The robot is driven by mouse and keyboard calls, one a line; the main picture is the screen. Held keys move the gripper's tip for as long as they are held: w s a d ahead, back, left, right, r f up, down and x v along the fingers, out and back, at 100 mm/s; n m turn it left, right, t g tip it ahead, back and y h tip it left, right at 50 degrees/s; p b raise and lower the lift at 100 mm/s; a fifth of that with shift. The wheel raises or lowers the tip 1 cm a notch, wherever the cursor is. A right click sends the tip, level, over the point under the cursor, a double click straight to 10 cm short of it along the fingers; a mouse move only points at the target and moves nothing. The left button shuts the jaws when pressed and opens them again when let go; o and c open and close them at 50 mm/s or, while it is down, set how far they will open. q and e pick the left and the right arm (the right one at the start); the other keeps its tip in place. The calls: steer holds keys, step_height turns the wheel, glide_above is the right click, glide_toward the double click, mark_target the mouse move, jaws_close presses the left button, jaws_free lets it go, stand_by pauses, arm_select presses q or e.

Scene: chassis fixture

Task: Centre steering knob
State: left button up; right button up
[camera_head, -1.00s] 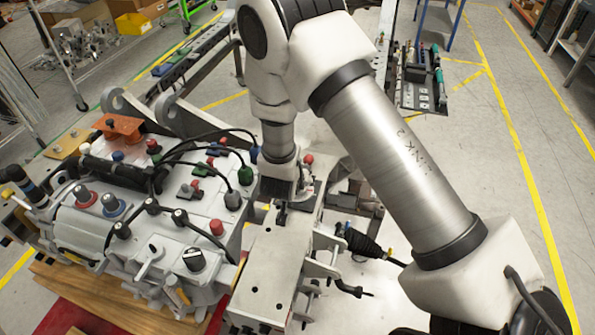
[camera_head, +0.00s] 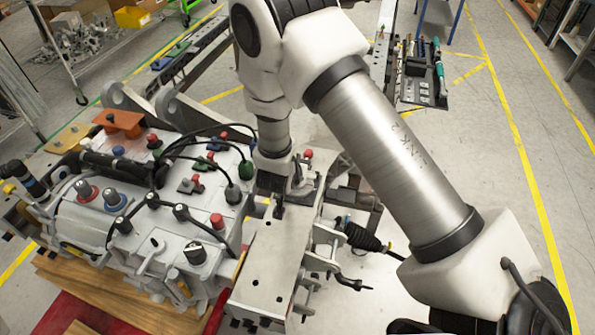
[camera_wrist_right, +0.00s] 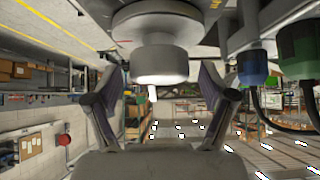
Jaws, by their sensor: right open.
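In the right wrist view a pale round knob (camera_wrist_right: 160,65) with a wide collar hangs between the two fingers of my right gripper (camera_wrist_right: 160,98). The fingers stand apart on either side of it, with gaps showing. I cannot tell for certain that this is the steering knob. In the head view my right gripper (camera_head: 276,190) points down beside the right side of the grey chassis block (camera_head: 150,235); its fingers are small and dark there, and the arm hides part of the spot. My left gripper is in neither view.
Beside my right gripper in the wrist view are a blue connector (camera_wrist_right: 253,68) and a green connector (camera_wrist_right: 295,52) with cables. In the head view a red knob (camera_head: 217,221) and several cables stand on the block. A tool tray (camera_head: 423,78) lies behind; floor on the right is clear.

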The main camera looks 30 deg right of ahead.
steer(key=v, duration=0.7)
steer(key=shift+s+a+r, duration=0.15)
steer(key=shift+a, duration=0.05)
steer(key=shift+d, duration=0.1)
